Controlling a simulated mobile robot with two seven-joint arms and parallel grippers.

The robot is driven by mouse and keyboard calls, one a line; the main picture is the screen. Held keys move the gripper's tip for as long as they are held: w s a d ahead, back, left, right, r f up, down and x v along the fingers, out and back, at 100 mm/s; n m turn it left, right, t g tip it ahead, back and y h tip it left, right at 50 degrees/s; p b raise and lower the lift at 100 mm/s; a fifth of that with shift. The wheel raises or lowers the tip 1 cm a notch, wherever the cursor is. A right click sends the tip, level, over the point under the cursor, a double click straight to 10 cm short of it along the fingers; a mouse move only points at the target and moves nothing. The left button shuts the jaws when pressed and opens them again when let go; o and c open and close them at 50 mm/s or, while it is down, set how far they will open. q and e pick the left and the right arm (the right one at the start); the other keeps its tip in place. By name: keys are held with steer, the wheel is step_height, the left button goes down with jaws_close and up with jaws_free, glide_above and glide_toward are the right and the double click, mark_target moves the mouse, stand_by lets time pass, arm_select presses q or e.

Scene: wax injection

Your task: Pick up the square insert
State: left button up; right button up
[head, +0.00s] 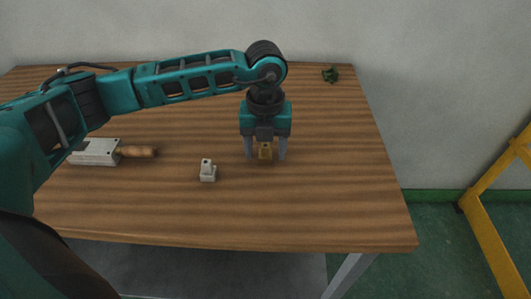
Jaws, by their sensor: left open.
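My left gripper (265,157) points straight down over the middle of the table, with its two fingers apart. A small light grey piece (208,174), with a square base and an upright post, stands on the table to the left of the gripper. My right gripper is out of view.
A light grey block (95,152) with a wooden handle (138,152) lies at the left of the wooden table (330,190). A dark green item (330,74) sits at the back right edge. The table's right side is clear. A yellow frame (490,240) stands beyond it.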

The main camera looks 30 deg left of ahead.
arm_select(q)
jaws_close()
stand_by(0.5)
steer(key=shift+r, duration=0.15)
